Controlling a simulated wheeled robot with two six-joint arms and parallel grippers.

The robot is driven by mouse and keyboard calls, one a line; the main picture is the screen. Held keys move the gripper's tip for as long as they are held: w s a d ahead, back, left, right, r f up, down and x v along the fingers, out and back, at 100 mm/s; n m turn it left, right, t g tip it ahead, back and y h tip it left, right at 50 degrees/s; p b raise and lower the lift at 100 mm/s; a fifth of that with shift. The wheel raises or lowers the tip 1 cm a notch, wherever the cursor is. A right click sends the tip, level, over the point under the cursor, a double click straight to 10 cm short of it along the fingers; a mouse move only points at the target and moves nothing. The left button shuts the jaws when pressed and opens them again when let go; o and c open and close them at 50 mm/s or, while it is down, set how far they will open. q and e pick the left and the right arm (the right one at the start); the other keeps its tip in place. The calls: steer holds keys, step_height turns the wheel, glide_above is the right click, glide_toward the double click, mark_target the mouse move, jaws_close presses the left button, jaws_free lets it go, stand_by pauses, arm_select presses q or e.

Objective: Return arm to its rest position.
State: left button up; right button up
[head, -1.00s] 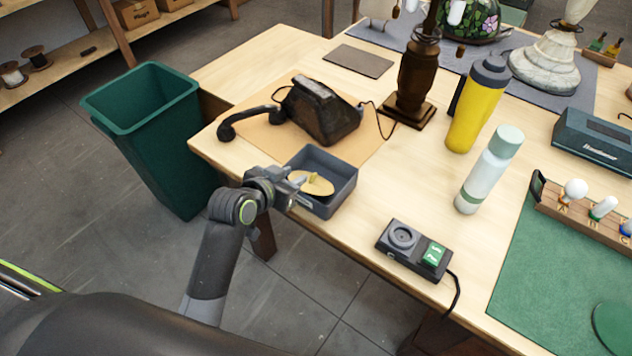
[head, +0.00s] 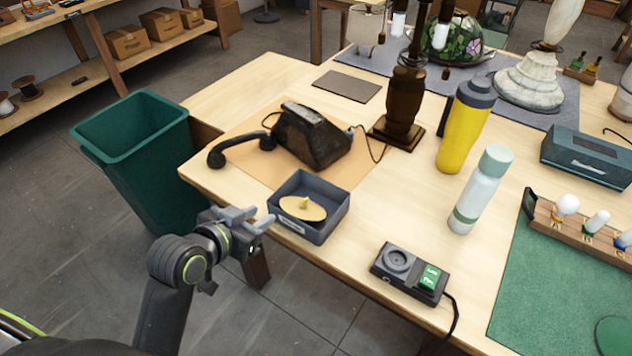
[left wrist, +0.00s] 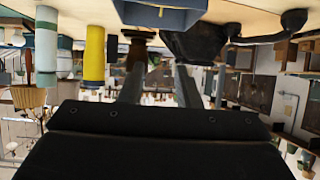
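My left gripper (head: 262,219) is in the head view, off the table's front edge, just left of and outside the grey tray. Its two fingers are apart with nothing between them. In the left wrist view the two fingers (left wrist: 157,86) also stand apart and empty. The grey tray (head: 318,233) sits on the table near its front edge, and a round tan disc with a small knob (head: 303,208) lies in it. My right gripper is not seen in either view.
A dark telephone (head: 314,138) with its handset off rests on a tan mat behind the tray. A green bin (head: 140,165) stands on the floor at the left. A small black device (head: 408,273) lies right of the tray. Bottles and a lamp stand further back.

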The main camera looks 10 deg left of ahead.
arm_select(q)
steer(key=w+a+f+n+g+y, duration=0.1)
steer(key=a+f, duration=0.1)
steer(key=f, duration=0.6)
steer(key=a+f+n+g+y, duration=0.1)
steer(key=a+f, duration=0.1)
steer(key=f, duration=0.7)
steer(key=s+a+f+n+g+y+b, duration=0.15)
steer(key=s+f, duration=0.25)
steer(key=f, duration=0.5)
steer(key=s+a+f+g, duration=0.2)
steer(key=s+f, duration=0.1)
steer(key=f, duration=0.6)
steer(key=s+f+g, duration=0.1)
steer(key=s+f, duration=0.5)
steer(key=s, duration=0.4)
steer(key=s+f+g, duration=0.2)
steer(key=s+f, duration=0.5)
steer(key=s, duration=0.3)
steer(key=s+a+f+g+b, duration=0.1)
steer(key=s+f+g, duration=0.1)
steer(key=s+f, duration=0.5)
steer(key=s+y, duration=0.1)
steer(key=s, duration=0.2)
